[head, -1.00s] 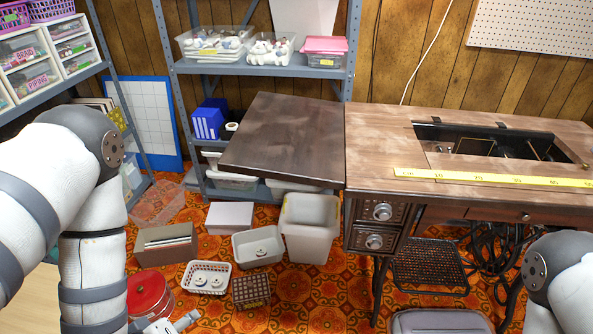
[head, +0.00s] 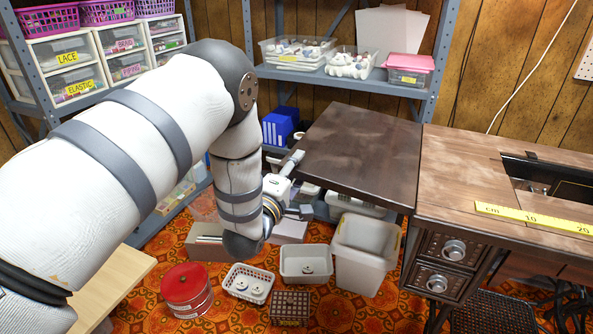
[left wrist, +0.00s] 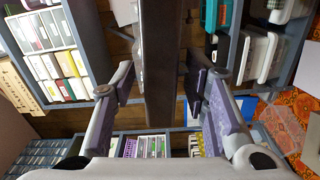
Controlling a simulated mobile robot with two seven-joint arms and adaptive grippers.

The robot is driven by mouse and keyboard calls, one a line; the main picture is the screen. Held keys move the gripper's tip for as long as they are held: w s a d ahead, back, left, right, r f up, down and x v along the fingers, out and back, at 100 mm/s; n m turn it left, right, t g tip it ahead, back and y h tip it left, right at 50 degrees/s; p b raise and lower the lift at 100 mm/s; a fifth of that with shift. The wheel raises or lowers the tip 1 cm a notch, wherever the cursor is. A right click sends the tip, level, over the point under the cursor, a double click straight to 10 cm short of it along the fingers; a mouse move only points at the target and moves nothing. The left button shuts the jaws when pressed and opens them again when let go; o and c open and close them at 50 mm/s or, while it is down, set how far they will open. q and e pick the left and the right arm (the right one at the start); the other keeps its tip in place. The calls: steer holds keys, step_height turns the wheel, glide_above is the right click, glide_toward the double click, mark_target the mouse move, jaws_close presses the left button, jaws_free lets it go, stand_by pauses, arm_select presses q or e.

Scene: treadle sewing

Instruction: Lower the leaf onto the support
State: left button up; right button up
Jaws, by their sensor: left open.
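The dark brown leaf (head: 362,152) juts left from the sewing table (head: 465,180), joined along the table's left edge. Whether it is exactly level is hard to tell. My left gripper (head: 303,185) is at the leaf's left edge, open, one finger above the edge height and one below. In the left wrist view the leaf's edge (left wrist: 158,60) runs as a dark bar between the spread fingers (left wrist: 160,88), with gaps showing on both sides. A support under the leaf cannot be made out. My right gripper is out of view.
A grey shelf rack (head: 433,70) stands behind the leaf. On the floor below are a tall pale bin (head: 363,255), a grey tub (head: 305,264), a white basket (head: 248,283) and a red tin (head: 188,290). A yellow ruler (head: 535,218) lies on the table.

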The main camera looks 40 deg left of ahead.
arm_select(q)
jaws_close()
step_height(320, 180, down, 3)
steer(key=shift+r+n+b, duration=0.2)
steer(key=shift+n+b, duration=0.2)
steer(key=shift+n, duration=0.2)
steer(key=shift+a, duration=0.1)
jaws_free()
steer(key=v, duration=1.2)
